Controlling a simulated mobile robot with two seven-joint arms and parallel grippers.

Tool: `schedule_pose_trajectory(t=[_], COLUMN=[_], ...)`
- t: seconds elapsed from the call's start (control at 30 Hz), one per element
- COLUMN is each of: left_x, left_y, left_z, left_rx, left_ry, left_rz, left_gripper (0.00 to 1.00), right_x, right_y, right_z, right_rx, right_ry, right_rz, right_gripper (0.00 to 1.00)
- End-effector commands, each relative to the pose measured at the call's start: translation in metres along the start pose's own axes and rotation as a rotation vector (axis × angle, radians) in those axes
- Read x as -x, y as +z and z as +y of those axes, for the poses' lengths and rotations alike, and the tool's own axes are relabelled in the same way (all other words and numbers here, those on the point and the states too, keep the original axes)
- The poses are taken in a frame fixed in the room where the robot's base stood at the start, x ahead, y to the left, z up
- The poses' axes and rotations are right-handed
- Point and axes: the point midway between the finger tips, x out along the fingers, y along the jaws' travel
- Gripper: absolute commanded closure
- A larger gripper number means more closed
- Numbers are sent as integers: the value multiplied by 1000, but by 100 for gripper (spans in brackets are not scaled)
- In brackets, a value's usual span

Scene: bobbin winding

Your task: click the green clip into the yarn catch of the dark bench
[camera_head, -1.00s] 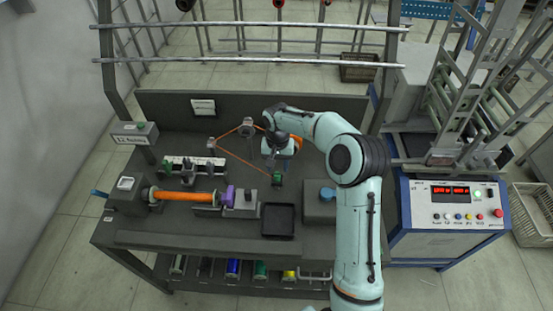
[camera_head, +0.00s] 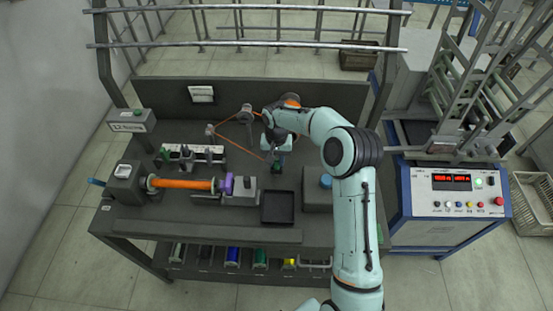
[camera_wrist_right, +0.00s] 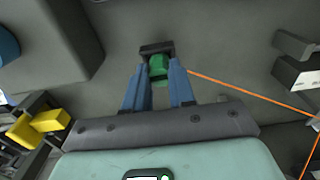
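The green clip (camera_wrist_right: 158,67) shows in the right wrist view between the two blue fingers of my right gripper (camera_wrist_right: 159,73), which look closed against its sides. Orange yarn (camera_wrist_right: 245,94) runs from beside the fingers to the right. A dark bracket (camera_wrist_right: 156,48), which looks like the yarn catch, is right at the clip's far end; I cannot tell if the clip is seated in it. In the head view my right gripper (camera_head: 276,158) points down at the dark bench (camera_head: 205,230), with the clip (camera_head: 277,168) small beneath it. My left gripper is not in view.
A black tray (camera_head: 278,221) lies just in front of the clip. A grey box with a blue knob (camera_head: 326,181) stands to the right. A yarn guide post (camera_head: 246,116) stands behind.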

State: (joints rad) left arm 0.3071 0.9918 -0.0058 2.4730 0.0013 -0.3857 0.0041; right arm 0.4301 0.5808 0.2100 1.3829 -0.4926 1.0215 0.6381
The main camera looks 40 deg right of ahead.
Motion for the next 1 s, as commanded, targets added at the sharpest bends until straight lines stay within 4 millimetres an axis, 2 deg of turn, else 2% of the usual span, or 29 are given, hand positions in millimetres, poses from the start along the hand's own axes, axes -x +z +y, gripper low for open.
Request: schedule_pose_trajectory(t=[0.17,0.5,0.6,1.0], left_x=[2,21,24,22], left_y=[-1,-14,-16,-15], left_z=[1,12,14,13], left_rx=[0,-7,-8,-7], left_ry=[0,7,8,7], left_rz=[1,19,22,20], left_gripper=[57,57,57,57], right_x=[3,41,47,45], right_y=[0,-1,-1,0], right_z=[0,-1,0,0], right_rx=[0,1,0,0], right_ry=[0,-1,0,1], right_rz=[0,3,1,-1], right_gripper=[100,100,100,100])
